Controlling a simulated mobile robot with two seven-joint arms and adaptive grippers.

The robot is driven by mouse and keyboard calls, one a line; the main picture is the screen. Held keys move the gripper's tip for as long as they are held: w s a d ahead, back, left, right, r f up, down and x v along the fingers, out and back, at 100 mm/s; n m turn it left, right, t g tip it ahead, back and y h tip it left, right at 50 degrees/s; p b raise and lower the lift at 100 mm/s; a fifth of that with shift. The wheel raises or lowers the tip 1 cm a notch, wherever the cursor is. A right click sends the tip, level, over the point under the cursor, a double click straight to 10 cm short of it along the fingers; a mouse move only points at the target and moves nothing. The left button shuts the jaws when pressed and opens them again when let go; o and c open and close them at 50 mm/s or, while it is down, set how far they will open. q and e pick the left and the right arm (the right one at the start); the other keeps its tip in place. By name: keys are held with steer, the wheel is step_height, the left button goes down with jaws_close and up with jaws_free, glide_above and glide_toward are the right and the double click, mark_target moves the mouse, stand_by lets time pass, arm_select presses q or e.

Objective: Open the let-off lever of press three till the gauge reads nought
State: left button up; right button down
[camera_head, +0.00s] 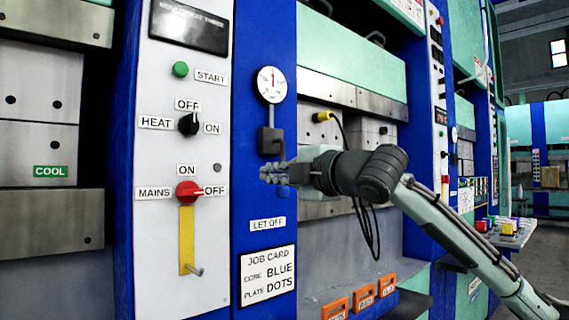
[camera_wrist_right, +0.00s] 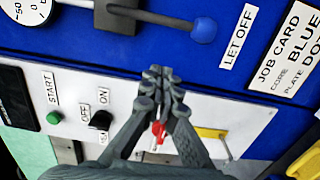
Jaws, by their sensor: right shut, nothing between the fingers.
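The press in front has a nameplate (camera_head: 188,27) whose last word looks like THREE. Its round white gauge (camera_head: 271,85) also shows, cut off, in the wrist view (camera_wrist_right: 27,12); the needle points roughly upward in the head view, its value too small to read. Below it is the grey let-off valve (camera_head: 270,140). The let-off lever (camera_wrist_right: 158,17) hangs down from it to a blue knob (camera_wrist_right: 203,30), above the LET OFF label (camera_head: 268,224). My right gripper (camera_head: 266,173) is shut and empty, in front of the lever; its fingertips appear beside the lever, apart from it. My left gripper is out of view.
A yellow strip with a metal peg is below. A job card (camera_head: 267,275) hangs under the label. Black cables hang behind my right gripper.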

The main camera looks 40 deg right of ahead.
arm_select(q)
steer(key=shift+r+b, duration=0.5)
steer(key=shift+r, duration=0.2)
arm_select(e)
steer(key=d, duration=0.2)
steer(key=w+d, duration=0.1)
steer(key=shift+w+d, duration=0.15)
steer(key=shift+d, duration=0.25)
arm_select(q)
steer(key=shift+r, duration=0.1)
